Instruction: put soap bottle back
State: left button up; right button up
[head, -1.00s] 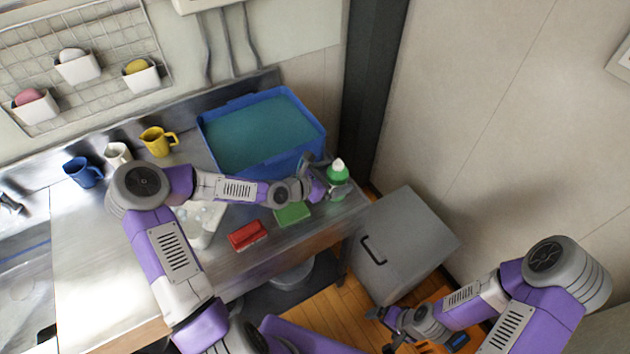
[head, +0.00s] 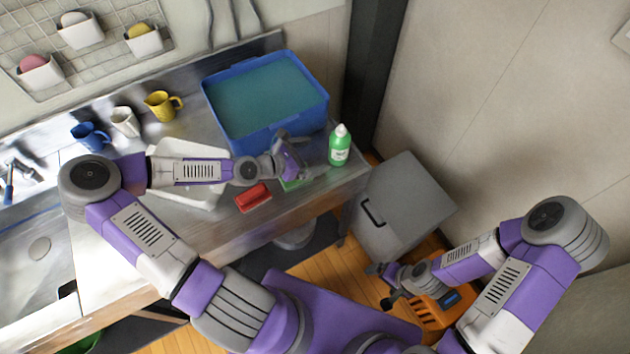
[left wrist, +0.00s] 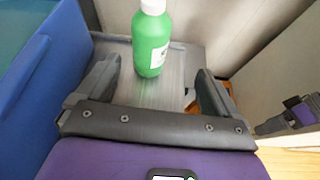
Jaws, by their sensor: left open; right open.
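The green soap bottle (head: 340,146) with a white cap stands upright near the right end of the steel counter, just right of the blue tub. It also shows in the left wrist view (left wrist: 152,45), upright and beyond my open fingers. My left gripper (head: 300,152) is open and empty, to the left of the bottle and apart from it; its fingers also show in the left wrist view (left wrist: 155,90). My right gripper (head: 386,285) is open and empty, low over the floor area in front of the grey cabinet.
The blue tub (head: 317,112) of water stands behind my left gripper. A red sponge or brush (head: 252,197) lies on the counter (head: 222,232), and a green one (head: 291,184) is partly hidden under my left arm. A grey cabinet (head: 405,205) stands right of the counter.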

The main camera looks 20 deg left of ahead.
pick_arm(q)
jog(key=s+d+f+m+g+h, duration=0.1)
jog(key=s+d+f+m+g, duration=0.3)
jog(key=d+f+m, duration=0.4)
jog(key=s+d+f+m+g+y, duration=0.3)
jog(key=s+f+m+g, duration=0.3)
jog(key=s+f+m, duration=0.7)
jog(key=s+m+y, duration=0.1)
jog(key=s+m, duration=0.1)
jog(key=m, duration=0.2)
jog(key=shift+f+m, duration=0.15)
jog(key=shift+m, duration=0.25)
jog(key=shift+f, duration=0.1)
jog(key=shift+f+b, duration=0.15)
jog(key=shift+b, duration=0.15)
